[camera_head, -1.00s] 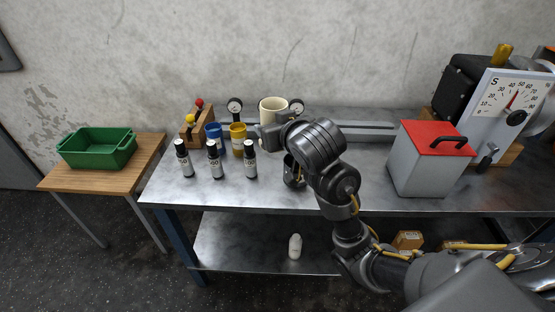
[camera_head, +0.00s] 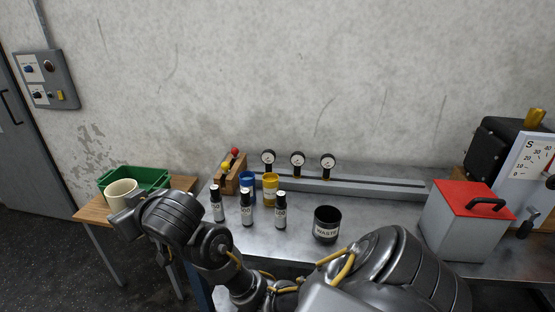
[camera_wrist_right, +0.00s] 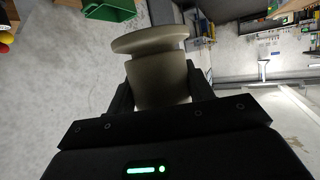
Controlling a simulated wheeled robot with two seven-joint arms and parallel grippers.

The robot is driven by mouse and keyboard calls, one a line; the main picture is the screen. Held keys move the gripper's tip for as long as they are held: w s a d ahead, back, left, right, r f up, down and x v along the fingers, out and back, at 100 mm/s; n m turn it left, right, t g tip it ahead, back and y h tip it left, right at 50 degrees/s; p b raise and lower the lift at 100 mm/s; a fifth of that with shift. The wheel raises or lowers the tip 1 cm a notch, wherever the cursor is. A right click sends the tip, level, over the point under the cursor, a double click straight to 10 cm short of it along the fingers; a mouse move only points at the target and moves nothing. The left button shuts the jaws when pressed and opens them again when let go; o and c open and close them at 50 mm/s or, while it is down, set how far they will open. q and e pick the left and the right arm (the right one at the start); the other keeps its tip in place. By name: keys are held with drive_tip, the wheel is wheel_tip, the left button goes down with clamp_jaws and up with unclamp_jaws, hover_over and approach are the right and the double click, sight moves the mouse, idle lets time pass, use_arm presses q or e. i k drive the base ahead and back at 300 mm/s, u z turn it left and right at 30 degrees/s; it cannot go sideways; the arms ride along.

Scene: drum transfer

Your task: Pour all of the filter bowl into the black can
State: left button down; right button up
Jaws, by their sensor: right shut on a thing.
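The cream filter bowl (camera_head: 121,190) is at the left of the head view, in front of the green bin. It also fills the middle of the right wrist view (camera_wrist_right: 158,80). My right gripper (camera_head: 127,208) is shut on it, with a finger on each side in the wrist view. The bowl's mouth faces up; its contents cannot be made out. The black can (camera_head: 326,226), marked WASTE, stands upright and open-topped on the metal bench, well to the right of the bowl. My left gripper is not in view.
Several dark bottles (camera_head: 247,209), a blue jar (camera_head: 247,182) and a yellow jar (camera_head: 270,188) stand between bowl and can. Gauges (camera_head: 298,160) line the back rail. The green bin (camera_head: 140,178) sits on a wooden side table (camera_head: 92,210). A red-lidded box (camera_head: 463,225) is right.

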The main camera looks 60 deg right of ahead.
sight(327, 220)
drive_tip(key=u, duration=0.9)
drive_tip(key=i, duration=1.45)
drive_tip(key=z, duration=3.05)
